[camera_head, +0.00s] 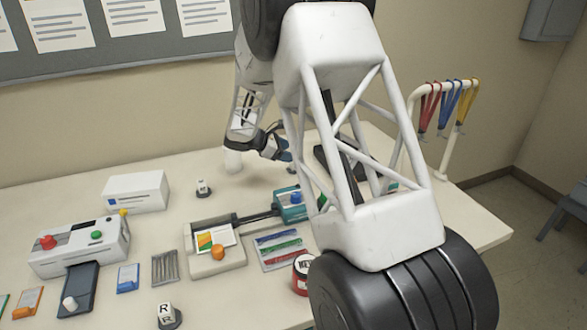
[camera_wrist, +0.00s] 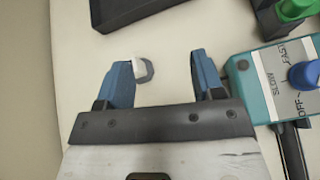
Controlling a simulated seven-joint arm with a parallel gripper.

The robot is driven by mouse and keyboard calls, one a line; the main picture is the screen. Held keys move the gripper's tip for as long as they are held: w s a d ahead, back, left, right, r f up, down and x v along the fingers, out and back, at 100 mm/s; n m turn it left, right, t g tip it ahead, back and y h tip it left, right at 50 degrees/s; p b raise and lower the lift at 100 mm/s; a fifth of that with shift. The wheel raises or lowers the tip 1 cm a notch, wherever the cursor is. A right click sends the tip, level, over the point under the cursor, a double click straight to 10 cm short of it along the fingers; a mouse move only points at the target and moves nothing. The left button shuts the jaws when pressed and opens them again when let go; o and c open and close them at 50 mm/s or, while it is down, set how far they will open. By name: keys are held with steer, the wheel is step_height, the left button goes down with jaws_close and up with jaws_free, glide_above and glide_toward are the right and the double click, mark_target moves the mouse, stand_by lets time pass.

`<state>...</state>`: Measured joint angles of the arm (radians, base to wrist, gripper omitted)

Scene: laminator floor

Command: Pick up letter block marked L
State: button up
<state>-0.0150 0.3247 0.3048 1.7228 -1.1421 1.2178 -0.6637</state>
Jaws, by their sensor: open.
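My gripper (camera_wrist: 162,62) is open, with its two blue fingers apart and nothing held between them. In the wrist view a small white block on a grey base (camera_wrist: 143,69) is close to the inner side of the left finger, which partly hides it; its letter cannot be read. In the head view my gripper (camera_head: 281,154) is low over the back of the table, partly hidden by my arm. Another block (camera_head: 203,187) on a dark base stands left of it, its letter too small to read. A block marked R (camera_head: 166,311) stands at the front. I see no readable L.
A teal control box with a blue knob (camera_wrist: 285,82) is right of my gripper, and a dark holder with a green piece (camera_wrist: 290,12) lies beyond it. A white machine (camera_head: 80,247), a white box (camera_head: 134,193) and a lanyard rack (camera_head: 443,108) also occupy the table.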

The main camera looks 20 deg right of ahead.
steer(key=w+f+n, duration=0.1)
steer(key=w+f, duration=0.1)
steer(key=w+f+n+h, duration=0.1)
steer(key=w+f, duration=0.2)
steer(key=w+f+n+t, duration=0.1)
steer(key=w+f, duration=0.1)
steer(key=shift+w+d+f+h, duration=0.2)
steer(key=shift+d+h, duration=0.2)
steer(key=shift+x, duration=1.3)
steer(key=shift+x, duration=2.6)
steer(key=shift+w, duration=0.1)
jaws_close()
